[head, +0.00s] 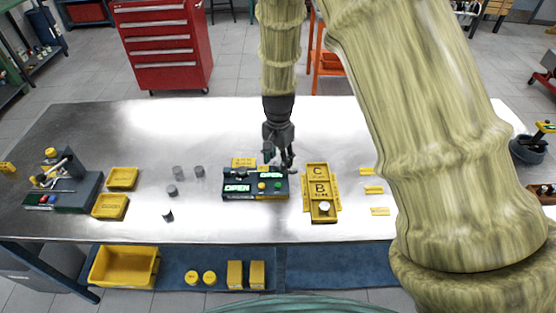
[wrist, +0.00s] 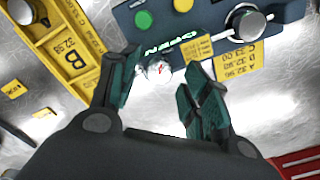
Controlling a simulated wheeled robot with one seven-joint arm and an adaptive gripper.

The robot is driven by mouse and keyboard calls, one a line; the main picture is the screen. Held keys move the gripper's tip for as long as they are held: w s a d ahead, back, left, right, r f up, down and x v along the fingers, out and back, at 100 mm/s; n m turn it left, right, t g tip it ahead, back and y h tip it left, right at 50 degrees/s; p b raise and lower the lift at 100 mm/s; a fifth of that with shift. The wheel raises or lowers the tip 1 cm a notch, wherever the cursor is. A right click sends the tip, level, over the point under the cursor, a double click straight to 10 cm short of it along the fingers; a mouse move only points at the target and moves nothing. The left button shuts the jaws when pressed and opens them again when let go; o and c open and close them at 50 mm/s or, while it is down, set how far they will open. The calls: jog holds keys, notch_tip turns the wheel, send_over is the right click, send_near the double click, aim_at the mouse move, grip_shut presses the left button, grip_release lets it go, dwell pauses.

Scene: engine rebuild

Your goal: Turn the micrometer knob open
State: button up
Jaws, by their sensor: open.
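The dark gauge box (head: 255,193) lies on the metal bench, with "OPEN" labels and green and yellow round buttons. In the wrist view the box (wrist: 200,28) is upside down, with one "OPEN" label (wrist: 170,45). A small pale round knob with a red mark (wrist: 160,72) sticks out by that label, apparently the micrometer knob. My gripper (head: 281,162) is over the far right side of the box. In the wrist view my gripper (wrist: 165,82) is open, one finger on each side of the knob. Whether either finger touches it I cannot tell.
A yellow lettered tray (head: 319,214) stands close to the right of the box. A silver cylinder (wrist: 246,24) sits on the box. Several grey cylinders (head: 178,172) and yellow bins (head: 122,178) are to the left. My arm hides the bench's right part.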

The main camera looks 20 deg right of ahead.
aim_at(278, 162)
notch_tip(278, 162, up, 11)
dwell(0.5)
jog(key=shift+r, duration=0.1)
